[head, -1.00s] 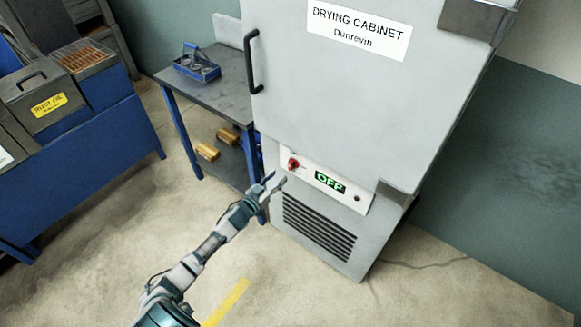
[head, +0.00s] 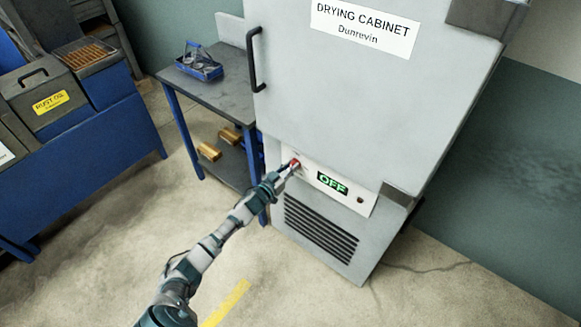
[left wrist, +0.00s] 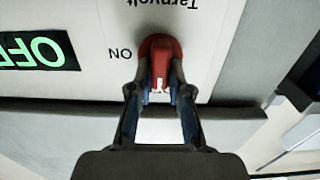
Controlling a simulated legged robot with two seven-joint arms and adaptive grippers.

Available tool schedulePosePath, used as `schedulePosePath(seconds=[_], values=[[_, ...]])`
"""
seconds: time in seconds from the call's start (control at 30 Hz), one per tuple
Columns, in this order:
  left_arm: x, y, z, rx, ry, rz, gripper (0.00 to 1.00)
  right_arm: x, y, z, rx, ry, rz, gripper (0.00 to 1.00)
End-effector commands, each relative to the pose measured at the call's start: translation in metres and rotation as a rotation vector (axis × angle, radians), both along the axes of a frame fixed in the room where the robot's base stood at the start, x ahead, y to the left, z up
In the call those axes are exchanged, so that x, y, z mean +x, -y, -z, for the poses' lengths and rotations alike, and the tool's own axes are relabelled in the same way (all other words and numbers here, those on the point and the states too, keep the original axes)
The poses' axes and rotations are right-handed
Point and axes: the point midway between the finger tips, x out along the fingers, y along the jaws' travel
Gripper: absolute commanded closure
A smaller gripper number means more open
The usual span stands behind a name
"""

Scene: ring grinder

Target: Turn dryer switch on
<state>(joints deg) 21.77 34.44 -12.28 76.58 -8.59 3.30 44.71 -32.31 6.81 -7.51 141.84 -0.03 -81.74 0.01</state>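The grey drying cabinet (head: 365,100) stands upright in the head view. Its white control panel (head: 312,170) carries a red rotary switch (head: 295,164) at its left end and a green display (head: 332,183) that reads OFF. My left gripper (head: 289,169) is at the switch. In the left wrist view, the fingers of my left gripper (left wrist: 160,82) come in on both sides of the red switch (left wrist: 160,52) and look closed on its raised handle. The label ON stands beside the switch, upside down in this view. My right gripper is not in view.
A small table (head: 228,92) with a blue tool tray (head: 199,66) stands left of the cabinet, close to my left forearm. The cabinet door has a black handle (head: 254,60). A blue bench (head: 80,160) stands far left. The floor in front is clear.

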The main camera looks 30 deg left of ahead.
Motion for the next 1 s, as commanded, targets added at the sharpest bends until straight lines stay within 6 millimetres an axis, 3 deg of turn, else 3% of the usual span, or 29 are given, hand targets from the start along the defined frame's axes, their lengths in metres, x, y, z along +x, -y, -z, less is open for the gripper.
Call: schedulePosePath(seconds=[0.47,0.8,1.0], values=[[0.001,-0.001,-0.002,0.072,0.008,-0.004,1.00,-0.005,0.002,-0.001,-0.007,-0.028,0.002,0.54],[0.001,0.002,-0.003,0.334,0.031,-0.004,1.00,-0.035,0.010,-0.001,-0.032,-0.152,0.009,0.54],[0.001,0.004,-0.002,0.524,0.045,-0.004,1.00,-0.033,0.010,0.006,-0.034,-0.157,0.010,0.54]])
